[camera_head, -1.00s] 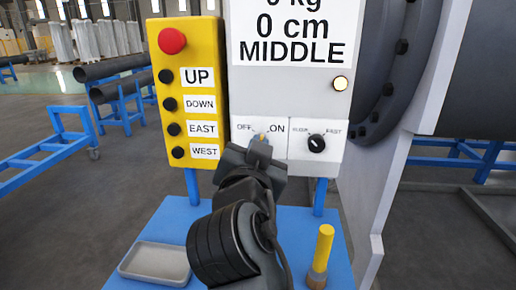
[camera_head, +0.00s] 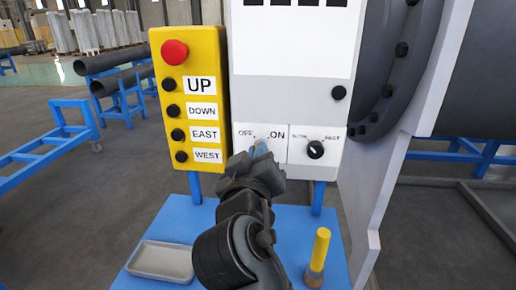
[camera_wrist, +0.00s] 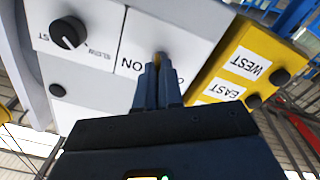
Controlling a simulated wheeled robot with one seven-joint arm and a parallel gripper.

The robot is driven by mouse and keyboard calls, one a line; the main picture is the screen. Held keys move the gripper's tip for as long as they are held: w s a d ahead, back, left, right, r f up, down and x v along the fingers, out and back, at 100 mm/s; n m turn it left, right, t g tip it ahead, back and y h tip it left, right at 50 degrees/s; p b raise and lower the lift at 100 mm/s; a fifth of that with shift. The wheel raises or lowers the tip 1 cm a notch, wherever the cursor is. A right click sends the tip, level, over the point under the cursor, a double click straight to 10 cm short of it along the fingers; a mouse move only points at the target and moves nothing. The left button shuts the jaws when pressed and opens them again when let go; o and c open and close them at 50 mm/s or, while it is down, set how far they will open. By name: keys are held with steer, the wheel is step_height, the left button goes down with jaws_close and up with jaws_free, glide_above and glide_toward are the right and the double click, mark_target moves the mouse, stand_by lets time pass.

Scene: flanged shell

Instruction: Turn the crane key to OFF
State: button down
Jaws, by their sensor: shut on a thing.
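The key sits in the panel with the OFF and ON labels (camera_head: 272,134). In the head view my fingers hide the key and lean up to the right, between the two labels. In the wrist view my fingers partly cover the OFF label, so the key's exact angle cannot be told.
A black speed knob (camera_head: 315,149) is right of the key. The yellow box (camera_head: 188,95) with a red button and UP, DOWN, EAST, WEST buttons is left. A grey tray (camera_head: 161,261) and yellow-handled tool (camera_head: 318,256) are on the blue table (camera_head: 190,216). The lamp (camera_head: 339,92) is dark.

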steer(key=shift+n+p, duration=0.5)
steer(key=shift+n, duration=0.7)
steer(key=c, duration=1.3)
jaws_free()
steer(key=s+b, duration=0.1)
steer(key=s, duration=0.6)
steer(key=shift+s+a, duration=0.15)
steer(key=shift+s, duration=0.25)
